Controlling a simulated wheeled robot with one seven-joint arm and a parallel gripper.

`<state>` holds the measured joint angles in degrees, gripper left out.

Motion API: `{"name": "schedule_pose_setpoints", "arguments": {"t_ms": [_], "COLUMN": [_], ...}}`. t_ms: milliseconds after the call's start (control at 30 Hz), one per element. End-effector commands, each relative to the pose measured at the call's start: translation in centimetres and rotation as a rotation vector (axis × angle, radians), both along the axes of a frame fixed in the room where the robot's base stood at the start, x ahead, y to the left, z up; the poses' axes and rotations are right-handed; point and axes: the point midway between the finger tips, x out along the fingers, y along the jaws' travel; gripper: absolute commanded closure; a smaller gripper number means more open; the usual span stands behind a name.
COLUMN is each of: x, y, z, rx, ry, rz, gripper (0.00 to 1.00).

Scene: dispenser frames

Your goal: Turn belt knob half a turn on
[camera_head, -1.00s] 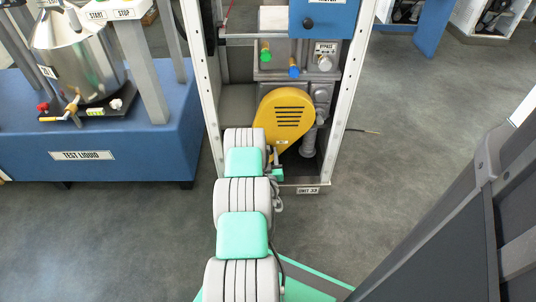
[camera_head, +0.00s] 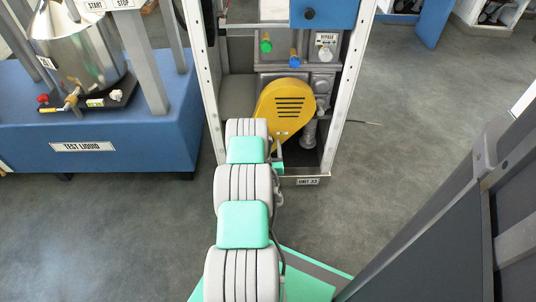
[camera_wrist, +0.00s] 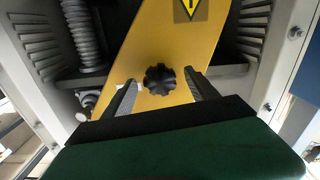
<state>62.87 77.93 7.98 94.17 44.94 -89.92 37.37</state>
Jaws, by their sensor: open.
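The belt knob (camera_wrist: 160,79) is a small black lobed knob on the yellow belt guard (camera_wrist: 165,45) in the wrist view. My gripper (camera_wrist: 159,82) is open, with one finger left and one finger right of the knob. A gap shows between the knob and each finger; I cannot tell how far the fingertips reach along its depth. In the head view the yellow belt guard (camera_head: 285,108) stands low in the cabinet, and my arm hides the knob and most of the gripper.
The white cabinet frame (camera_head: 209,95) has posts on both sides of the guard. Grey pipework (camera_head: 309,132) stands right of it. Green and blue valve handles (camera_head: 265,44) sit above. A blue bench (camera_head: 100,130) with a steel vessel (camera_head: 85,50) is at left.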

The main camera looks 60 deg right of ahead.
Motion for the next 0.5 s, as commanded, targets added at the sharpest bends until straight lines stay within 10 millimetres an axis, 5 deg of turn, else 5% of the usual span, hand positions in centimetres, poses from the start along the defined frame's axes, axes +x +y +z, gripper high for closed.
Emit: {"name": "schedule_pose_setpoints", "arguments": {"t_ms": [500], "x": [-3.0], "y": [6.1], "z": [0.2], "rx": [-0.002], "ry": [-0.001], "rz": [-0.002], "gripper": [0.33]}}
